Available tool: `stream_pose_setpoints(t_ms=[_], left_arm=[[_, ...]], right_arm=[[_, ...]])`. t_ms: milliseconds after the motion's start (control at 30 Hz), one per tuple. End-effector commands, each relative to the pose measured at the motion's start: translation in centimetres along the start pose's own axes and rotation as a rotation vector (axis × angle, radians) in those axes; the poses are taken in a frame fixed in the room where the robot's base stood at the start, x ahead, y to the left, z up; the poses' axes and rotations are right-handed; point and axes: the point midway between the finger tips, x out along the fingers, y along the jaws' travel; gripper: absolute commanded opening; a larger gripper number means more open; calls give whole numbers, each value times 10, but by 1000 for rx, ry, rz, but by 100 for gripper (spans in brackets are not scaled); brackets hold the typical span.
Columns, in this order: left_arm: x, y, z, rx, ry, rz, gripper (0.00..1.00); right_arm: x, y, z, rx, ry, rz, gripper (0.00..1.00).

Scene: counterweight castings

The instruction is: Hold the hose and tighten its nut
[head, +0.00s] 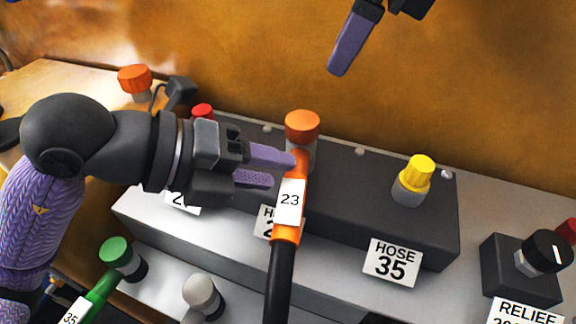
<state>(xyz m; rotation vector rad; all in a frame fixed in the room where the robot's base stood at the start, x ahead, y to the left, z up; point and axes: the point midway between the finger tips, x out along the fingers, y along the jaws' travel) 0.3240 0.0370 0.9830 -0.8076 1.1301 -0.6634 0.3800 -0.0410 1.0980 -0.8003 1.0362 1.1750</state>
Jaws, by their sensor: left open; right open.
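A hose tagged 23 (289,200), orange at its upper end and black below, rises to a fitting with an orange nut (302,124) on the dark block. My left gripper (282,170) comes in from the left, open. Its two purple fingers point at the orange part of the hose just below the nut; the upper fingertip is at the hose's left edge, and I cannot tell whether it touches. My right gripper (345,62) hangs open at the top, above and apart from the nut, partly out of frame.
The dark block (340,205) also bears a yellow-capped port (416,180) above a HOSE 35 label (392,262) and a red cap (202,111). A green hose tagged 35 (98,292) lies lower left. A black RELIEF knob (546,251) stands right. An orange cap (134,78) is far left.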

Motion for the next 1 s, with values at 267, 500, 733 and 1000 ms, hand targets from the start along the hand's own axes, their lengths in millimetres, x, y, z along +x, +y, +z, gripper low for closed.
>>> stream_pose_setpoints(t_ms=[267,500,733,1000], left_arm=[[41,0,0,-1,0,-2,47],[44,0,1,0,-2,-1,47],[44,0,1,-1,-2,-1,5],[44,0,1,-1,-2,0,0]], right_arm=[[0,0,0,0,0,0,59],[0,0,0,0,0,0,59],[0,0,0,0,0,0,59],[0,0,0,0,0,0,61]])
